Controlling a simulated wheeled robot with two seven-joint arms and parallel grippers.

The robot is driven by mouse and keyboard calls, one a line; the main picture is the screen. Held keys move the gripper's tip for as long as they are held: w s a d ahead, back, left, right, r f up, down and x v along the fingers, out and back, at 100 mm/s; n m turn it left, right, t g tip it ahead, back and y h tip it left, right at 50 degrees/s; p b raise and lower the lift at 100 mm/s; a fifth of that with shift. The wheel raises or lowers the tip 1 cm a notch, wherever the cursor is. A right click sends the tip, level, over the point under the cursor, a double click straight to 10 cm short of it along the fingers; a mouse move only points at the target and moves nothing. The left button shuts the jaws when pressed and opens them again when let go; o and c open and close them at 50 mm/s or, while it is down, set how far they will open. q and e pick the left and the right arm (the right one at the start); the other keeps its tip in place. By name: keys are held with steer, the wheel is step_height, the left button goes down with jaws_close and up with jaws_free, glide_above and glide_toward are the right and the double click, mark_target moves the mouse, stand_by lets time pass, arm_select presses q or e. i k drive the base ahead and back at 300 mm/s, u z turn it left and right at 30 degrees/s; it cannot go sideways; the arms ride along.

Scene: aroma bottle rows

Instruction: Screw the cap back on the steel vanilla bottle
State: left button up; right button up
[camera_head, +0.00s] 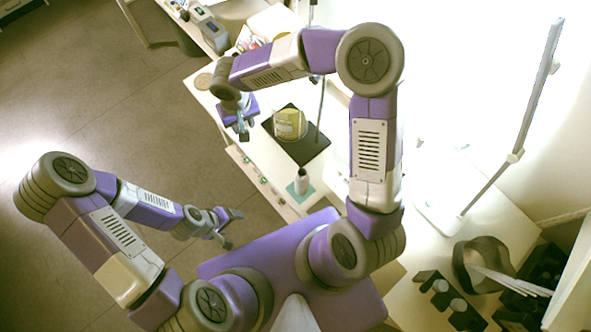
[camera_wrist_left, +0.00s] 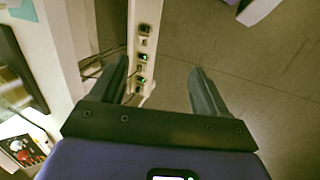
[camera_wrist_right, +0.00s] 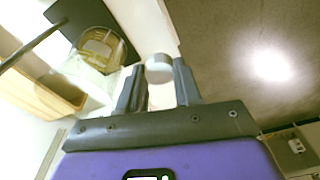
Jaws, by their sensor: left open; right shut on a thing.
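A small bottle (camera_head: 301,183), pale with a dark top, stands upright on a teal mat (camera_head: 319,189) near the front table edge; its label is unreadable. My right gripper (camera_head: 240,128) is beyond it, up and left, near the table's left edge. In the right wrist view it is shut on a small round silvery piece (camera_wrist_right: 159,67), which looks like the cap. That piece is hard to make out in the head view. My left gripper (camera_head: 231,228) is open and empty, left of the bottle and off the table. Its fingers show apart in the left wrist view (camera_wrist_left: 160,75).
A yellow-labelled jar (camera_head: 290,123) stands on a dark tray (camera_head: 310,150) behind the bottle. Thin upright stands rise nearby. A dark vessel with pale sticks (camera_head: 485,268) and dark holders (camera_head: 467,318) are at lower right. A socket strip (camera_wrist_left: 143,50) runs along the table side.

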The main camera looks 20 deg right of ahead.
mark_target(302, 179)
steer(key=z, duration=0.4)
steer(key=k, duration=1.35)
steer(key=z, duration=0.3)
steer(key=i, duration=0.5)
steer(key=u, duration=0.05)
